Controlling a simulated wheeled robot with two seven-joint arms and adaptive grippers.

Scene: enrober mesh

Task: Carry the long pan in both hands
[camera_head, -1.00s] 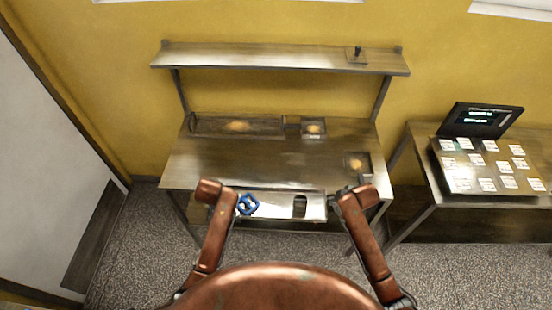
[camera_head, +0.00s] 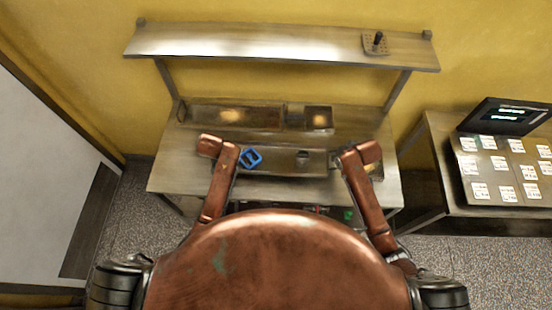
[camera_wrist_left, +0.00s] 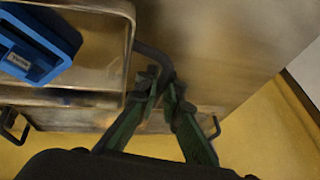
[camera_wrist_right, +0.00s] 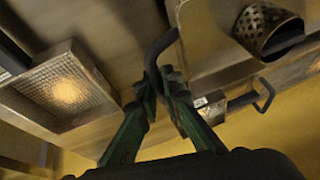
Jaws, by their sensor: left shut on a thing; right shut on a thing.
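The long metal pan (camera_head: 275,165) lies across the front half of the worktop in the head view, between my two arms. A blue block-like piece (camera_head: 250,158) sits in its left part and a perforated metal cylinder (camera_wrist_right: 265,28) in its right part. My left gripper (camera_wrist_left: 163,85) is shut on the dark handle (camera_wrist_left: 157,56) at the pan's left end. My right gripper (camera_wrist_right: 160,82) is shut on the handle (camera_wrist_right: 158,45) at its right end. The pan looks level. I cannot tell whether it touches the worktop. My arms hide both grippers in the head view.
A long tray (camera_head: 190,117) and a smaller mesh tray (camera_head: 318,108) stand along the back of the worktop (camera_head: 170,180). A shelf (camera_head: 250,42) spans above. A side table with a screen (camera_head: 510,115) stands right.

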